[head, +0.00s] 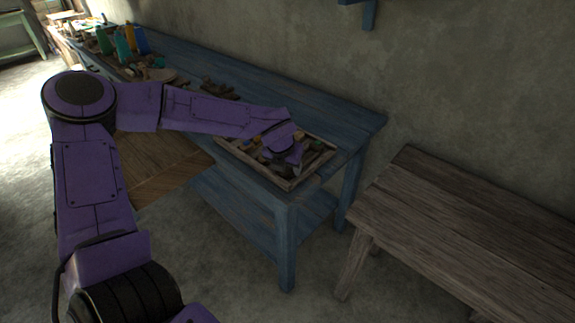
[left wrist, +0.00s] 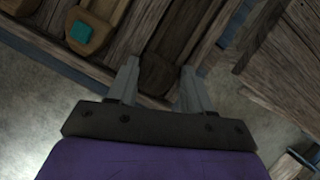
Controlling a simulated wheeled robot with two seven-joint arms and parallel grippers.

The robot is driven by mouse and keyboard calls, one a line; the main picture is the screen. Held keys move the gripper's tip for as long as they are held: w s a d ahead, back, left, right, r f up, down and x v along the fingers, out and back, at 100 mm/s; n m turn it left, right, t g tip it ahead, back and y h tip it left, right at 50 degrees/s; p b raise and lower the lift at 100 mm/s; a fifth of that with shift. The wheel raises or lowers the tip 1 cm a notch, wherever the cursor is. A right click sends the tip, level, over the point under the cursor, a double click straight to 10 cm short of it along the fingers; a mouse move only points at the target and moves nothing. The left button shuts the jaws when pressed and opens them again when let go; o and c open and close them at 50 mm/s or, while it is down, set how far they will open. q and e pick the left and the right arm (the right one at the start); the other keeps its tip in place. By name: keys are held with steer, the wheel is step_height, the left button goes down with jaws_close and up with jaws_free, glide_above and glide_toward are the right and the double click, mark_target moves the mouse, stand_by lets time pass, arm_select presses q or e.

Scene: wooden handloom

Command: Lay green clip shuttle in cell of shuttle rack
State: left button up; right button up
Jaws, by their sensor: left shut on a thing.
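The shuttle rack (head: 288,184) is a shallow wooden tray with cells on the near right end of the blue table. My left gripper (head: 285,165) reaches down over it and hides part of its middle. In the left wrist view, my left gripper (left wrist: 159,72) has its fingers either side of the rounded end of a dark wooden shuttle (left wrist: 158,76), shut on it, among the rack's wooden dividers (left wrist: 125,50). I see no green clip on this shuttle; most of it is hidden or dark. A shuttle with a teal clip (left wrist: 80,32) lies in another cell. My right gripper is out of view.
The blue table (head: 340,118) runs back along the wall, with bottles (head: 122,45) and small tools at its far end. A wooden bench (head: 465,210) stands to the right. A brown board (head: 160,170) shows behind my left arm.

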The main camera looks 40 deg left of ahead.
arm_select(q)
steer(key=shift+f, duration=0.15)
steer(key=o, duration=1.3)
steer(key=shift+s, duration=0.1)
